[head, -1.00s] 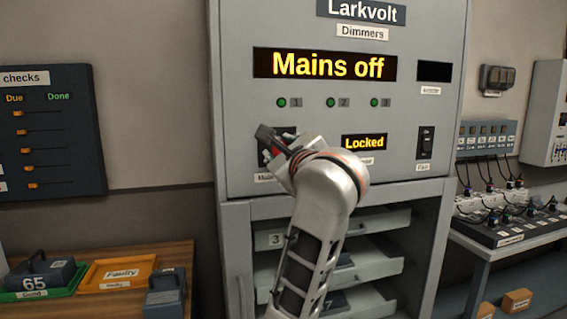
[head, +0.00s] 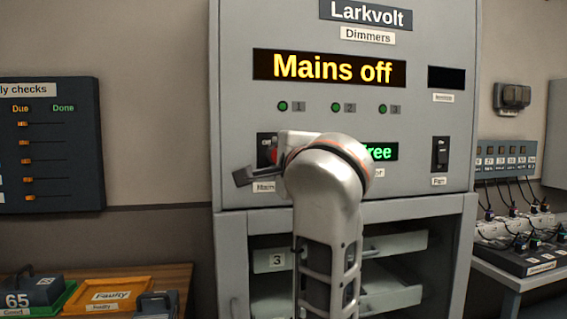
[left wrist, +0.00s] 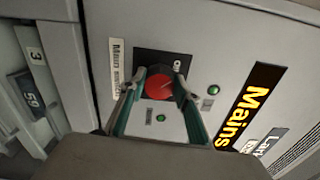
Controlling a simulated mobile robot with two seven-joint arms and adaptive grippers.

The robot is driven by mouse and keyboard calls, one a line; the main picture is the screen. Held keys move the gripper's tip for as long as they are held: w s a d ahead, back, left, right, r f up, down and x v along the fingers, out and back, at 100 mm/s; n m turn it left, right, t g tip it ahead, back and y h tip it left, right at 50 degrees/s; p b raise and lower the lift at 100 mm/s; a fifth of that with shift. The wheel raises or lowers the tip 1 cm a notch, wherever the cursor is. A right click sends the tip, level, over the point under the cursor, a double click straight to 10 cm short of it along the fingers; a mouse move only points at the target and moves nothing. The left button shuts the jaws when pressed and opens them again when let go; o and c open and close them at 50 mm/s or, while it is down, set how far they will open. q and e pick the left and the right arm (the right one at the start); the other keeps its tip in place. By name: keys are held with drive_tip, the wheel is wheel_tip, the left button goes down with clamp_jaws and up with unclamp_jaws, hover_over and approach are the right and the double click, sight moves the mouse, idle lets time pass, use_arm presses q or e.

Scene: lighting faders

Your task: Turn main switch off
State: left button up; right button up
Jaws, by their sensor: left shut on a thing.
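The grey Larkvolt dimmer cabinet (head: 330,115) stands in front of me. Its display (head: 330,68) reads "Mains off". The main switch, with a red knob (left wrist: 158,87) on a dark plate, is at the panel's lower left. In the head view only a bit of its red (head: 272,155) shows beside my gripper. My left gripper (left wrist: 160,76) is at the switch, its two fingers on either side of the red knob, shut on it. A smaller display (head: 381,152), partly hidden by my arm, shows green letters "ree". My right gripper is not in view.
A black fan switch (head: 440,153) sits on the panel's right. Below are open shelves with drawers (head: 385,265). A bench with plugs (head: 520,255) stands at the right.

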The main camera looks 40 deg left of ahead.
use_arm(q)
drive_tip(key=shift+n, duration=0.5)
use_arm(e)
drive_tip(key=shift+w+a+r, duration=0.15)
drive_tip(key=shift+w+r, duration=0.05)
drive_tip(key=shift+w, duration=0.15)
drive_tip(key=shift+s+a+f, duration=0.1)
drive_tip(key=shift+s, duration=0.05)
use_arm(q)
drive_tip(key=o, duration=1.1)
